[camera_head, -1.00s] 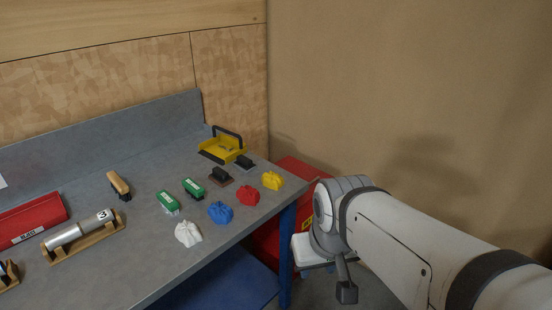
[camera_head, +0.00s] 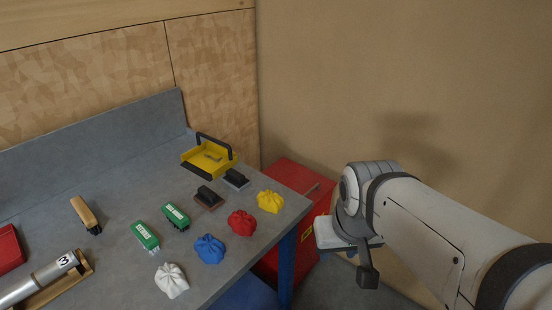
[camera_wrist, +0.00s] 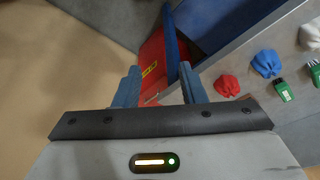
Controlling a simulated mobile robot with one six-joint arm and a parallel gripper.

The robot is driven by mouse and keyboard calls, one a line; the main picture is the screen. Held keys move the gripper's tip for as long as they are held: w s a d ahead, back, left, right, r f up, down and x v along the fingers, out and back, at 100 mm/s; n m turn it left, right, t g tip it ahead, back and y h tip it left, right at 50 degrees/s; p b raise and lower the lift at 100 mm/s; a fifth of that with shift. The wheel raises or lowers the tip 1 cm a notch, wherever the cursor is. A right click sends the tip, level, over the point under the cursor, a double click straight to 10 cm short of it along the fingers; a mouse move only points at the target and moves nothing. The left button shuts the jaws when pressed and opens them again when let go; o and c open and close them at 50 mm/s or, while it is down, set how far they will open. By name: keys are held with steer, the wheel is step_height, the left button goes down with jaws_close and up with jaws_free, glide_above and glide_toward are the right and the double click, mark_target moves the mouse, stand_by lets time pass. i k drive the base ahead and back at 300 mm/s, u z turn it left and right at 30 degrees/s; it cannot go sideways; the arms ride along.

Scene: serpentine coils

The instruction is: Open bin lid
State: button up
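The bin is a red box (camera_head: 289,177) on the floor in the corner, beyond the right end of the workbench. Its flat top looks shut, and a light bar like a handle shows near its right edge. In the wrist view the red bin (camera_wrist: 151,52) lies beyond my fingers, with a yellow label on it. My gripper (camera_wrist: 160,88) is open, its two blue-grey fingers apart with nothing between them. It is apart from the bin.
The grey workbench (camera_head: 120,185) fills the left, with a blue leg (camera_head: 287,265) beside the bin. Red (camera_head: 241,223), blue (camera_head: 209,249), yellow (camera_head: 270,201) and white (camera_head: 171,281) crumpled cloths lie near its edge. A yellow tray (camera_head: 208,158) stands at the back. A bare wall is behind.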

mark_target(312, 185)
steer(key=k, duration=1.3)
steer(key=z, duration=0.7)
steer(key=i, duration=1.95)
steer(key=u, duration=0.6)
steer(key=i, duration=0.3)
steer(key=u, duration=0.4)
